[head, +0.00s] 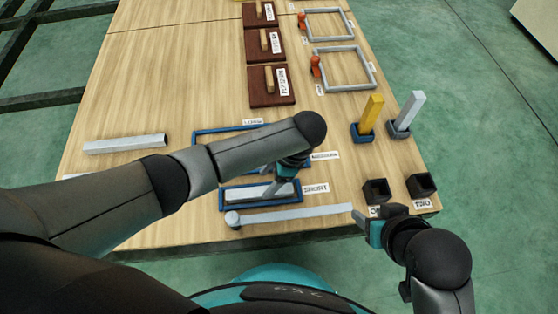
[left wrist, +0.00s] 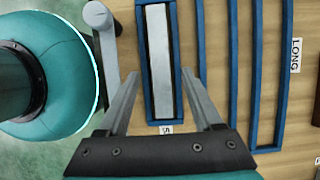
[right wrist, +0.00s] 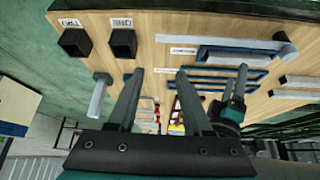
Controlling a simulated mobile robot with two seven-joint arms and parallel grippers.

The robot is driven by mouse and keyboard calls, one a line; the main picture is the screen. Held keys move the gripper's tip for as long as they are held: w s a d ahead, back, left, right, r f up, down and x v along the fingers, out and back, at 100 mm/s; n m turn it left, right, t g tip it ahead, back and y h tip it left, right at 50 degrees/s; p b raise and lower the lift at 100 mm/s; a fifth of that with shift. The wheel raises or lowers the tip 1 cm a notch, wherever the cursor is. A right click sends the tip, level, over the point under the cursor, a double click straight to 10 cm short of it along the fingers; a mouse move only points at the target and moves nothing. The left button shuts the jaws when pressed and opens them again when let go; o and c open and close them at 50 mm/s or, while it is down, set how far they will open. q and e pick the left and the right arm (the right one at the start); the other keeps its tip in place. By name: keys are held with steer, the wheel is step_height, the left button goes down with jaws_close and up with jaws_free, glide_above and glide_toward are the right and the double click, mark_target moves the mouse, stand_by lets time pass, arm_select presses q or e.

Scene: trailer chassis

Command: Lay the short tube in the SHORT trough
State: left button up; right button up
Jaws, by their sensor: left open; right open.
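The short tube (left wrist: 158,60) is a pale grey bar lying lengthwise inside the blue-walled SHORT trough (left wrist: 178,12), with narrow dark gaps along its sides. In the head view the tube (head: 245,194) and the SHORT trough (head: 222,201) are partly covered by my left gripper (head: 282,190). My left gripper (left wrist: 163,80) is open, with one finger on each side of the trough and the tube apart from both. My right gripper (head: 362,220) is open and empty by the table's front edge; its fingers show in the right wrist view (right wrist: 158,75).
A grey bar with a round end (head: 290,214) lies along the front edge, near my right gripper. My left arm crosses the longer blue troughs (head: 200,138). Another tube (head: 125,143) lies left.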

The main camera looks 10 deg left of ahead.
arm_select(q)
steer(key=shift+w+d+r, duration=0.1)
steer(key=shift+d+r, duration=0.2)
steer(key=shift+r, duration=0.35)
steer(key=shift+p+v, duration=1.7)
steer(key=shift+v, duration=1.25)
arm_select(e)
step_height(320, 180, down, 6)
steer(key=s+d+g, duration=0.1)
steer(key=g, duration=0.1)
steer(key=shift+s+d+r+h, duration=0.15)
steer(key=shift+s+d+h, duration=0.05)
steer(key=shift+s+h, duration=0.1)
